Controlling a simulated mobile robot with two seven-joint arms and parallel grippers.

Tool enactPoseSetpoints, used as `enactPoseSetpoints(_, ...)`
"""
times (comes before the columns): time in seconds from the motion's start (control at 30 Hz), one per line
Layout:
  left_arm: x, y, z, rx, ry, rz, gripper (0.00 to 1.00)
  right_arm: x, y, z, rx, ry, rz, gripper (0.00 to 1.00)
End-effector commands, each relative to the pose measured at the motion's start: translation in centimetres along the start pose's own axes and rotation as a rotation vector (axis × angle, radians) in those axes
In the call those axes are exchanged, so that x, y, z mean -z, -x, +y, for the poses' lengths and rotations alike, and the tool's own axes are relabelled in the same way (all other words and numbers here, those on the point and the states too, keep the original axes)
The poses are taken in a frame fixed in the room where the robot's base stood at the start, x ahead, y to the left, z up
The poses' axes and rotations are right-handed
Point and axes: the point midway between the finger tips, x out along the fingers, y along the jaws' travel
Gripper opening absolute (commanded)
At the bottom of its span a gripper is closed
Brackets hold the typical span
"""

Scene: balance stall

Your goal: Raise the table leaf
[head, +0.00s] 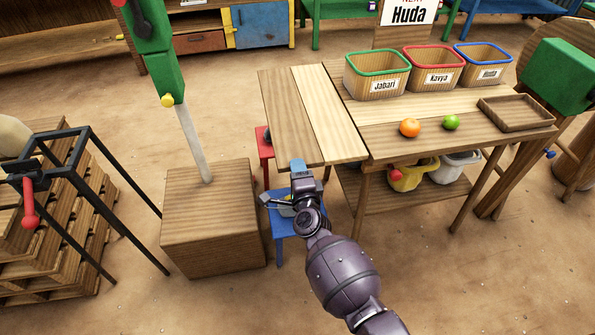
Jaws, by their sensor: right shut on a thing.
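The table leaf (312,115) is a two-tone wooden panel on the left side of the wooden table (440,100). It stands out to the left, roughly level with the tabletop; a slight tilt is hard to judge from here. My right gripper (298,172) is at the leaf's near edge, toward its left corner, and is shut on it. The fingertips are partly hidden by the wrist and the leaf. My left gripper is out of view.
On the table stand labelled baskets (378,84), an orange (409,128), a lime (451,122) and a wooden tray (515,125). A blue stool (279,222) and a red stool (264,150) are under the leaf. A wooden block (212,225) with a post stands close left.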

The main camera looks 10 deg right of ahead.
Motion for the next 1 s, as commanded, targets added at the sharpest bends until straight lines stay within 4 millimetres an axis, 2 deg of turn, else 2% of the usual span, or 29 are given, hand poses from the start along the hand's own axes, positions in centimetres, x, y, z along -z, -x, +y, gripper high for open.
enactPoseSetpoints(0.03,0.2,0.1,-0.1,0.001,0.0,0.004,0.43,-0.1,-0.2,-0.7,0.012,-0.004,0.0,0.0)
enactPoseSetpoints(0.07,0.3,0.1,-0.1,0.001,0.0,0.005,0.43,-0.1,-0.2,-0.8,0.012,-0.004,0.0,0.4)
enactPoseSetpoints(0.2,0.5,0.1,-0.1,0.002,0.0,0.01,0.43,-0.1,-0.2,-0.7,0.011,-0.003,0.0,0.6)
enactPoseSetpoints(0.57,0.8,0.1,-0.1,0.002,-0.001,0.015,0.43,0.0,0.2,-0.4,0.006,0.0,0.001,0.6)
enactPoseSetpoints(0.77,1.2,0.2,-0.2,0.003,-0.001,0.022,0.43,0.0,2.4,-0.5,0.007,-0.001,0.002,0.6)
enactPoseSetpoints(1.0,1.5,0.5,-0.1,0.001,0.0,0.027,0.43,0.0,6.3,-0.5,0.008,-0.001,0.001,0.6)
